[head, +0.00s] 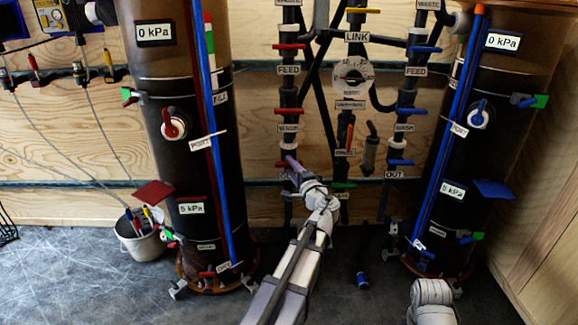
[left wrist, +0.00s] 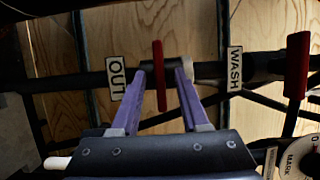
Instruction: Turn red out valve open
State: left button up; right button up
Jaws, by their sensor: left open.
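The red out valve handle (left wrist: 160,76) shows in the left wrist view, set crosswise to its dark pipe, between the OUT label (left wrist: 117,78) and the WASH label (left wrist: 235,69). My left gripper (left wrist: 161,73) is open, its purple fingertips on either side of the handle with small gaps in the picture. I cannot tell whether either finger touches it. In the head view, my left gripper (head: 291,164) is at the lower part of the left middle pipe and largely hides the handle. My right gripper is out of view.
A red wash valve handle (head: 288,111) is just above on the same pipe. A pipe with blue handles (head: 400,163) stands to the right. Tall brown filter tanks (head: 160,65) (head: 450,150) flank the pipes. A bucket (head: 140,240) stands on the floor at left.

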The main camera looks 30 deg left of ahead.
pick_arm(q)
jog(key=shift+x, duration=1.05)
grip_shut()
